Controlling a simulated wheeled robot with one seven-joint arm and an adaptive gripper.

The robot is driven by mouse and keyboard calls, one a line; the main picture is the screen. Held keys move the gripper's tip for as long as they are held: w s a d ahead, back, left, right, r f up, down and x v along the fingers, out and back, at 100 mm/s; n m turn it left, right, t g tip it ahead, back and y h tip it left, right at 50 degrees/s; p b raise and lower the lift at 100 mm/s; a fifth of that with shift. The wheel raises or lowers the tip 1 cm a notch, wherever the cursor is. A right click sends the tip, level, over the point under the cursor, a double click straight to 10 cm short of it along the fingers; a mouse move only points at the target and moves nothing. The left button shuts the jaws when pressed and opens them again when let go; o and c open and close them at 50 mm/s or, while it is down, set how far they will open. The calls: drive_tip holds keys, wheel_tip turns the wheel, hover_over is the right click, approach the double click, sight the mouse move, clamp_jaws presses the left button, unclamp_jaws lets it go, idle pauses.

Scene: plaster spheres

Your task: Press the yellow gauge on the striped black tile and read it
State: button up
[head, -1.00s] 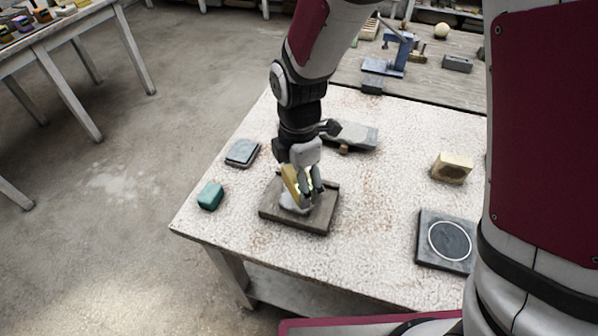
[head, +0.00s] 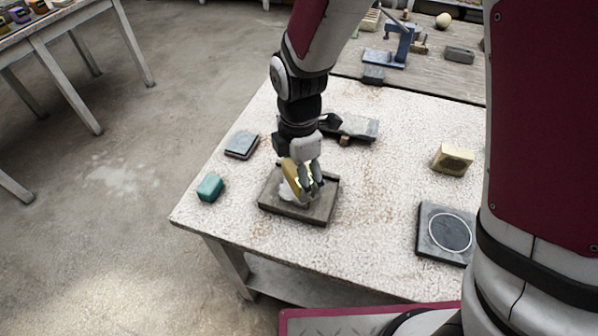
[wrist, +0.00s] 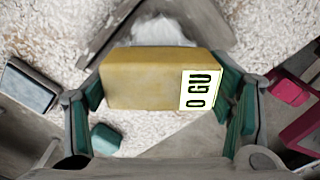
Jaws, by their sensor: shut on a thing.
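A yellow block (wrist: 150,80), taken as the gauge, is held between the teal pads of my gripper (wrist: 162,100). A white label on its right end has dark green letters, "O GU", as far as I can read. In the head view my gripper (head: 307,184) is low over a dark wooden tray (head: 318,212), with the yellow block (head: 289,177) tilted in it. A white plaster lump (wrist: 158,30) lies in the tray just beyond the block. I cannot tell whether they touch. No stripes are clear on any tile.
A dark square tile (head: 241,145) and a teal block (head: 210,187) lie left of the tray. A grey slab (head: 358,127) lies behind it. A second yellowish block (head: 452,159) and a dark tile with a white ring (head: 434,251) are at right. The tabletop between is clear.

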drive_tip(key=shift+o, duration=0.2)
drive_tip(key=shift+f+b, duration=0.35)
drive_tip(key=shift+f, duration=0.2)
idle(1.1)
drive_tip(key=shift+r+p, duration=1.95)
drive_tip(key=shift+r, duration=1.65)
drive_tip(key=shift+c, duration=0.2)
drive_tip(key=shift+w+d+f+m, duration=1)
drive_tip(key=shift+w+d+m, duration=0.5)
drive_tip(key=shift+d+m, duration=1.95)
drive_tip(key=shift+w+d+f+m, duration=1.25)
drive_tip(key=shift+d+m, duration=1.35)
drive_tip(key=shift+m, duration=1.6)
drive_tip(key=shift+w+d+f+m, duration=0.7)
drive_tip(key=shift+w+d+m, duration=1.05)
drive_tip(key=shift+d+m, duration=1.7)
drive_tip(key=shift+a+m, duration=0.4)
drive_tip(key=shift+a, duration=0.05)
